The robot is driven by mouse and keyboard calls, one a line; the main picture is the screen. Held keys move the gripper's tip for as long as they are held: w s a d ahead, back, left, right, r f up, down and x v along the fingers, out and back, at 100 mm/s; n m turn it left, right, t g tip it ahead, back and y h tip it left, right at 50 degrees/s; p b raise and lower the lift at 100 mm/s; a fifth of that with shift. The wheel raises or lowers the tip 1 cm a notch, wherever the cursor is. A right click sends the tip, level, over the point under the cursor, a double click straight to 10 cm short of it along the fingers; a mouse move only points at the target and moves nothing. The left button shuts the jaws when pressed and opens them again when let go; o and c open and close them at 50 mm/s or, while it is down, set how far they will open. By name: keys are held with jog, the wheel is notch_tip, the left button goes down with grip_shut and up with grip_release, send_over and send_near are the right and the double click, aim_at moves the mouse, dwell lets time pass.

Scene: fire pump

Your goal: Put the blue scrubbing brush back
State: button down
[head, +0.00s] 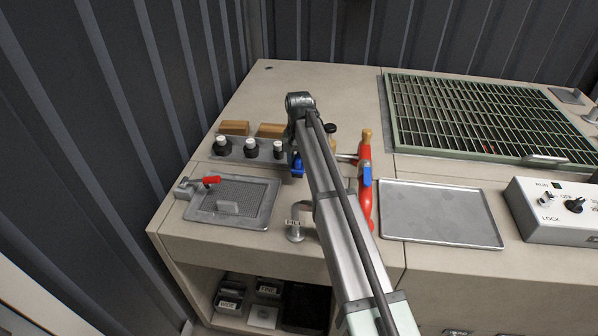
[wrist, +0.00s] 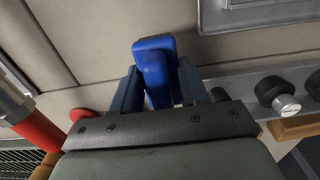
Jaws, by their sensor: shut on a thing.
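The blue scrubbing brush (wrist: 154,68) is between my gripper's two fingers (wrist: 158,88) in the wrist view. The fingers are shut on it, one on each side. In the head view a small blue part of the brush (head: 298,164) shows just left of my arm, near the right end of a grey rail (head: 237,150). My arm hides most of the gripper there. I cannot tell whether the brush touches the bench or the rail.
Several black knobs with pale caps (head: 250,148) stand along the rail, with wooden blocks (head: 270,130) behind. A grey plate with a red handle (head: 232,200) lies in front.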

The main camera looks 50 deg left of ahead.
jog(key=shift+f, duration=2.1)
jog(key=shift+f, duration=0.15)
jog(key=c, duration=0.6)
grip_release()
notch_tip(320, 180, up, 12)
jog(key=shift+r, duration=0.2)
